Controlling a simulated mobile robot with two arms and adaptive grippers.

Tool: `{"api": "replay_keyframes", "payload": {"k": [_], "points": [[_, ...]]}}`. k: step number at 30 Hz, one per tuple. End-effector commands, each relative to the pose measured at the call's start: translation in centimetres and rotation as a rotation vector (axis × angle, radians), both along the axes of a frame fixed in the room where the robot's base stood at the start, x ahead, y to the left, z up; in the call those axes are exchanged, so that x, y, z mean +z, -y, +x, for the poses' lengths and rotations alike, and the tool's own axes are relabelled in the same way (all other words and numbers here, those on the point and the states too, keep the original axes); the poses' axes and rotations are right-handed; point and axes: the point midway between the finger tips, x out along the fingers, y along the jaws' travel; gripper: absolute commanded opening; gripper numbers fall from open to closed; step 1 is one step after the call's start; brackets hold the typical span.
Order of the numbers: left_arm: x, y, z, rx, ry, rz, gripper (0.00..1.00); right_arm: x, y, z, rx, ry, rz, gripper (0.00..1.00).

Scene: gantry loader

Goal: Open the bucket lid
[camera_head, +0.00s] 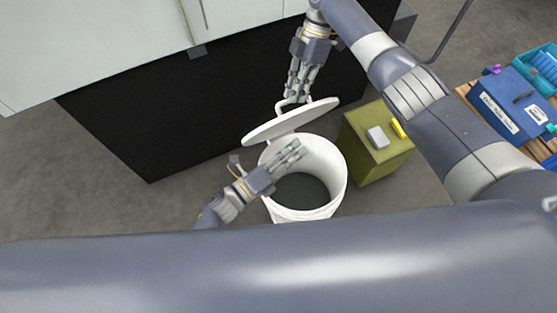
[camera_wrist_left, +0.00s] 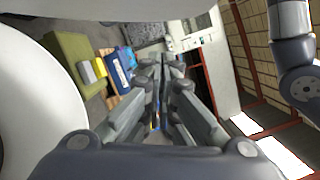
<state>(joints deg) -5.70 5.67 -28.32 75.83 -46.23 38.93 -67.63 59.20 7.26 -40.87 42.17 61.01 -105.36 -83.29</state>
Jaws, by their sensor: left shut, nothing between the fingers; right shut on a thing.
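A white bucket (camera_head: 335,166) stands on the floor with its mouth uncovered and its dark inside showing. The white lid (camera_head: 290,121) is off the mouth, tilted above the far left part of the rim. My right gripper (camera_head: 292,97) is shut on the lid's handle (camera_head: 281,106) from above. My left gripper (camera_head: 300,147) is shut and empty, over the near left part of the bucket's mouth and under the lid. In the left wrist view its fingers (camera_wrist_left: 166,65) are together, with a white curved surface (camera_wrist_left: 35,110) at the left.
A green box (camera_head: 370,150) with a grey block (camera_head: 377,138) and a yellow item (camera_head: 398,128) on top stands right of the bucket. A blue case (camera_head: 510,105) sits on a wooden pallet at far right. A large black-sided machine (camera_head: 170,125) stands behind left.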

Motion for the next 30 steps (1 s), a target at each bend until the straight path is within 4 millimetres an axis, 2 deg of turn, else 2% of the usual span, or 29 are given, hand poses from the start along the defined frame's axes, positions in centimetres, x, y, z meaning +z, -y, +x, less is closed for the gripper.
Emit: {"api": "replay_keyframes", "payload": {"k": [2,9,23,30], "points": [[0.1,1.4,1.0,0.0,0.001,-0.002,0.0,-0.8,0.2,-0.1,-0.004,-0.002,-0.007,0.0],[1.3,0.0,3.7,0.001,0.001,0.003,0.0,-0.8,0.2,-0.1,-0.004,-0.002,-0.007,0.0],[1.6,-0.2,4.3,0.002,-0.001,0.001,0.0,-0.8,0.1,-0.1,-0.004,-0.002,-0.007,0.0],[2.4,-0.7,5.6,0.001,0.0,0.0,0.0,-0.8,0.2,-0.2,-0.004,-0.003,-0.008,0.0]]}}
